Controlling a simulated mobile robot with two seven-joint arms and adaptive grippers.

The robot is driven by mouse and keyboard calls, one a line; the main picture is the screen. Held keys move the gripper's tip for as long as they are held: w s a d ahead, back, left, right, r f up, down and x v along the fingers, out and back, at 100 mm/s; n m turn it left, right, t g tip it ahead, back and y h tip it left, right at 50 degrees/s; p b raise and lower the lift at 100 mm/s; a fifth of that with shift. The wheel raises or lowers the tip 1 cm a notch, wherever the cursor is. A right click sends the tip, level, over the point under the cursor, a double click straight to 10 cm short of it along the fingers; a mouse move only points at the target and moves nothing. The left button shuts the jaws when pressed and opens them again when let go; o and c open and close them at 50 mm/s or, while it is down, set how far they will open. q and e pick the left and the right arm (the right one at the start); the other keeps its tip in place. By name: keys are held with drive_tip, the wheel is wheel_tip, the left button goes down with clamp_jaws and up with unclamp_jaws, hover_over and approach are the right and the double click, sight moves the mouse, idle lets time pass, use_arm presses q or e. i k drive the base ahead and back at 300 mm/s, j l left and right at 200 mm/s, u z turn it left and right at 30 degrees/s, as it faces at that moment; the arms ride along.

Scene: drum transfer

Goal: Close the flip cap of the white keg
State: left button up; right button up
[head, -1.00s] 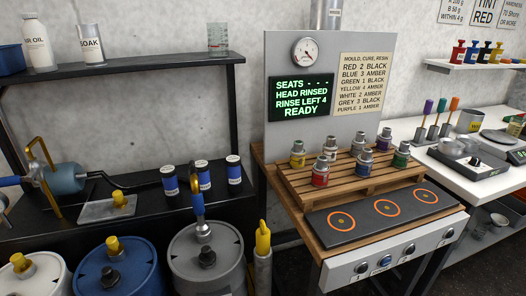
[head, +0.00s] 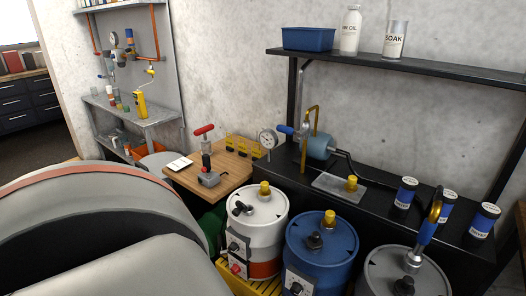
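The white keg (head: 257,238) stands upright near the bottom middle of the head view, with a red-orange band low on its side. Its top carries a yellow fitting (head: 264,189) at the back and a black fitting (head: 241,209) at the left front. I cannot tell which part is the flip cap, or whether it is open. Neither of my grippers is in view. A large grey rounded part that looks like my own arm fills the lower left, left of the keg.
A blue drum (head: 320,258) and a grey drum (head: 381,282) stand right of the keg. A wooden table (head: 237,167) with a red-handled tool is behind it. A black bench (head: 380,213) holds several blue-and-white cans. The keg stands on a yellow grating (head: 240,275).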

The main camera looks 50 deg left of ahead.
sight(241, 206)
drive_tip(key=u, duration=1.7)
